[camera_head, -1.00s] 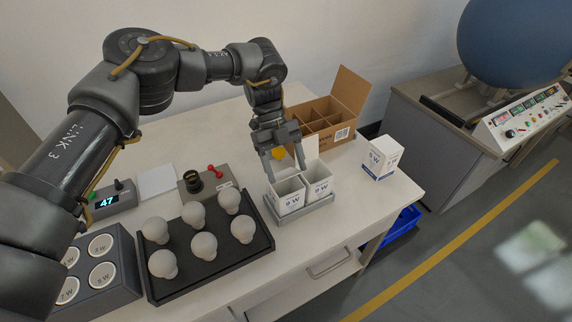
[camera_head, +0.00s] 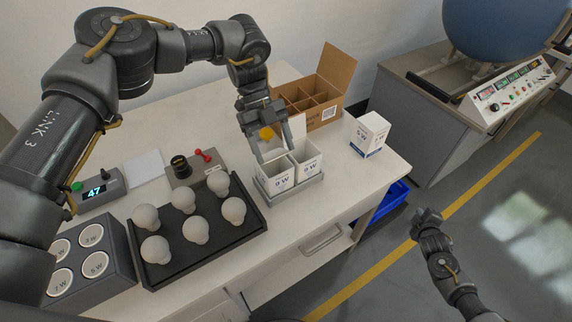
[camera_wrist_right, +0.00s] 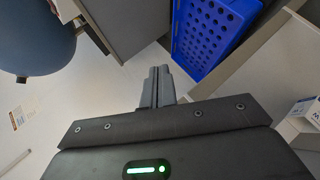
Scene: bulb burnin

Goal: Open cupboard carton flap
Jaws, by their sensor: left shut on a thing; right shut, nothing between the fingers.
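Two white cartons stand side by side in a grey holder (camera_head: 296,190) at the table's front edge: a left 9 W carton (camera_head: 281,181) and a right one (camera_head: 309,165). Their tops look open, and a white flap (camera_head: 298,126) stands up behind. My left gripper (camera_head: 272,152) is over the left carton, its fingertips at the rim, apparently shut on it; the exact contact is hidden. An orange piece shows between its fingers. A third white carton (camera_head: 371,135) stands apart on the right. My right gripper (camera_head: 428,216) is shut and empty over the floor; it also shows in the right wrist view (camera_wrist_right: 160,85).
A black tray (camera_head: 158,280) holds several white bulbs. A brown divided box (camera_head: 325,112) stands open at the back. A grey block (camera_head: 118,268) with round sockets, a display unit (camera_head: 101,190) and a tester (camera_head: 183,180) are on the left. A blue crate (camera_wrist_right: 212,38) is below.

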